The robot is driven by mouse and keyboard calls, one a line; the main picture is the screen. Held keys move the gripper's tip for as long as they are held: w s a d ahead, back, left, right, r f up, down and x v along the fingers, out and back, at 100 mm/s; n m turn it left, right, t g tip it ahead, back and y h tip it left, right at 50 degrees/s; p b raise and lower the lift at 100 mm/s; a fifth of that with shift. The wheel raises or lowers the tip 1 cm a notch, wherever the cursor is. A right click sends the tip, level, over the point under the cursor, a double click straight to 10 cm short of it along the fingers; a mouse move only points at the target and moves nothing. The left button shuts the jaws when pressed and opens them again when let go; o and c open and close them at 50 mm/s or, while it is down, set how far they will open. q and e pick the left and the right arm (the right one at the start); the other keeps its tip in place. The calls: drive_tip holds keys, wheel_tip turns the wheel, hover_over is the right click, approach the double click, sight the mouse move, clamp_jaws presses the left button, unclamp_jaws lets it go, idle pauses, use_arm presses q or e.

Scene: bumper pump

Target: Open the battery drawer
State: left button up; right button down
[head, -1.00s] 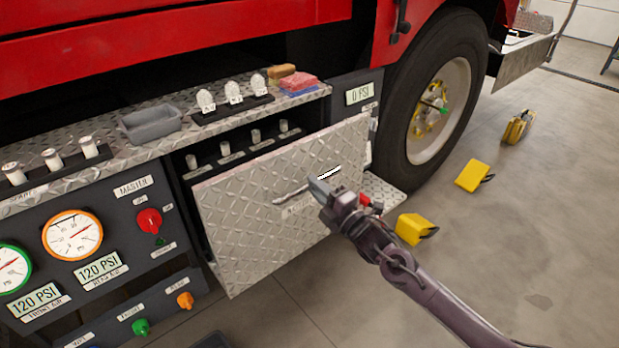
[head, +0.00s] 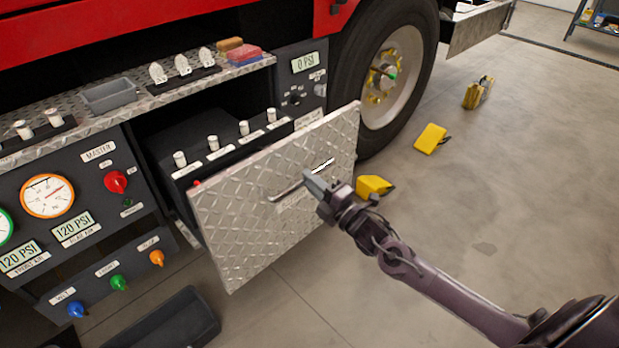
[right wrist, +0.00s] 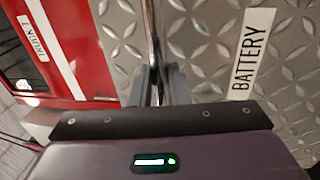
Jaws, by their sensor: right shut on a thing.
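The battery drawer's diamond-plate front (head: 240,215) stands out from the truck's panel in the head view, with a dark battery box (head: 215,148) showing behind it. A thin bar handle (head: 287,192) runs across the front. My right gripper (head: 312,182) is shut on the handle near its right end. In the right wrist view the two fingers (right wrist: 155,88) close around the handle bar (right wrist: 152,40), beside the "BATTERY" label (right wrist: 250,55) on the plate. My left gripper is not in view.
Gauges and a red master knob (head: 115,181) are on the panel left of the drawer. A dark open bin (head: 175,322) sits on the floor at lower left. Yellow wheel chocks (head: 373,187) lie near the tyre (head: 345,95).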

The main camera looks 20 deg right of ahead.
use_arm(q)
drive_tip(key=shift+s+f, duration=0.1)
use_arm(e)
drive_tip(key=shift+w+d+r, duration=0.15)
drive_tip(key=shift+d+r, duration=0.15)
drive_tip(key=shift+r, duration=0.15)
drive_tip(key=c, duration=1.5)
unclamp_jaws()
drive_tip(key=shift+o, duration=0.5)
drive_tip(key=shift+f, duration=0.15)
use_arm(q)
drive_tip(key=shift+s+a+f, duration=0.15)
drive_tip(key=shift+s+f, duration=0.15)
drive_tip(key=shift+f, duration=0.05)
use_arm(e)
drive_tip(key=v, duration=0.8)
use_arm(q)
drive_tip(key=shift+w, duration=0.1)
use_arm(e)
drive_tip(key=shift+a, duration=0.1)
